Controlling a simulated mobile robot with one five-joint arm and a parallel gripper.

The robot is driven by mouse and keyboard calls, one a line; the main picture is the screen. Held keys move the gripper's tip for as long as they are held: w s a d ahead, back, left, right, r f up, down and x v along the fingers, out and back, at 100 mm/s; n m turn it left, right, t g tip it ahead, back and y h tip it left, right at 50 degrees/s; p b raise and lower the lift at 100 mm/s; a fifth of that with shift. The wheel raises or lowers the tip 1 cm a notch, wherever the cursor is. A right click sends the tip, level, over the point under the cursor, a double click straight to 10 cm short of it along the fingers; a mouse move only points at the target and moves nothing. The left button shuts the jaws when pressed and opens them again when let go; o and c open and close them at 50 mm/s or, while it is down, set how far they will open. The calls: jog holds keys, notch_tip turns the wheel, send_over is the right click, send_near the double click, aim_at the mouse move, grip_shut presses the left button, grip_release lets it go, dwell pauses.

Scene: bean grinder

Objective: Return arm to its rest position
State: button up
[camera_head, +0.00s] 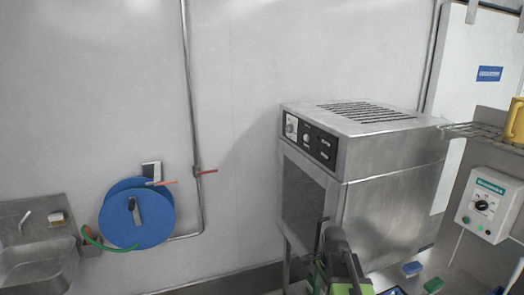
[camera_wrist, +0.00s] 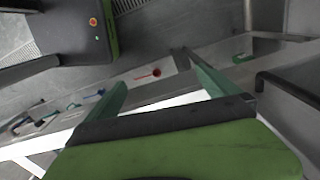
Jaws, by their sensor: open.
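My gripper (camera_wrist: 158,84) is open in the wrist view, with its two green fingers spread apart. Nothing is held between the fingers. In the head view, part of my arm (camera_head: 338,262) shows at the bottom edge, in front of the steel oven-like machine (camera_head: 395,205). The gripper's fingertips cannot be made out there. No bean grinder can be made out in either view.
A blue hose reel (camera_head: 138,218) hangs on the wall left of a pipe, above and right of a steel sink (camera_head: 40,268). A control box (camera_head: 488,205) and a wire shelf with a yellow mug (camera_head: 515,120) stand at right. A small red object (camera_wrist: 150,73) lies beyond my fingers.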

jog(key=s+a+n, duration=0.6)
jog(key=a+n, duration=0.1)
jog(key=n, duration=0.8)
jog(key=shift+a+f+n, duration=0.15)
jog(key=shift+a+n, duration=0.25)
